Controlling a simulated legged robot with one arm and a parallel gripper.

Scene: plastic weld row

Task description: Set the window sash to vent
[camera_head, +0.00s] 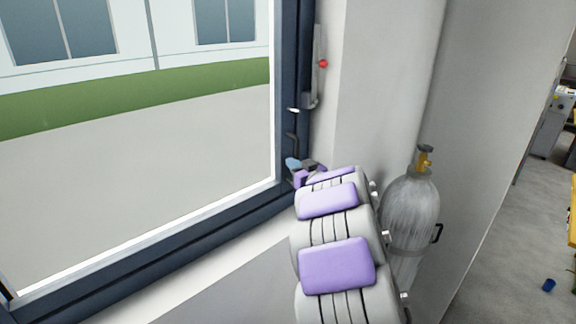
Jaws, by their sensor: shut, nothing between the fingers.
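The window sash (281,150) has a dark blue frame around a large pane and fills the left half of the view. I cannot tell whether it sits fully closed or slightly ajar. A small pale lever-like part (293,110) and a dark hooked part below it (291,138) are on the right side of the frame. My gripper (293,164) is at the far end of my white and purple arm, beside the lower right of the frame, below the hooked part. It is shut and empty. My arm hides part of it, and I cannot tell whether it touches the frame.
A grey upright fitting with a red knob (323,63) is on the wall edge right of the frame. A grey gas cylinder (409,205) with a yellow valve stands right of my arm.

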